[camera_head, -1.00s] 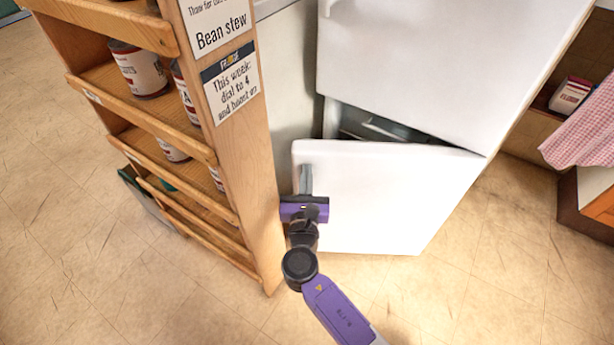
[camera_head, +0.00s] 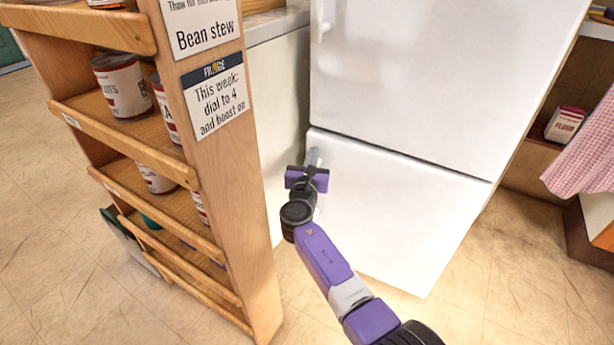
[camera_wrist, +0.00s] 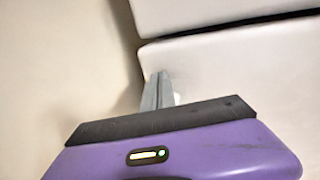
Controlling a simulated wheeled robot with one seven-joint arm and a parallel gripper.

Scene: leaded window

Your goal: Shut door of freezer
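The white freezer door (camera_head: 400,205) is the lower door of the fridge, below the larger upper door (camera_head: 440,80). It now sits flush under the upper door, with only a thin dark seam between them. My gripper (camera_head: 312,160) is at the door's upper left corner, by its handle. In the wrist view the freezer door (camera_wrist: 240,70) fills the right side, and my grey fingers (camera_wrist: 158,92) appear close together against its left edge. The fingertips' exact contact with the handle is hidden, and I cannot tell whether they hold it.
A wooden shelf rack (camera_head: 225,200) with cans and paper signs stands close on the left of my arm. A counter (camera_head: 275,25) adjoins the fridge behind it. A pink checked cloth (camera_head: 583,150) hangs at the right. The floor (camera_head: 490,270) at right is clear.

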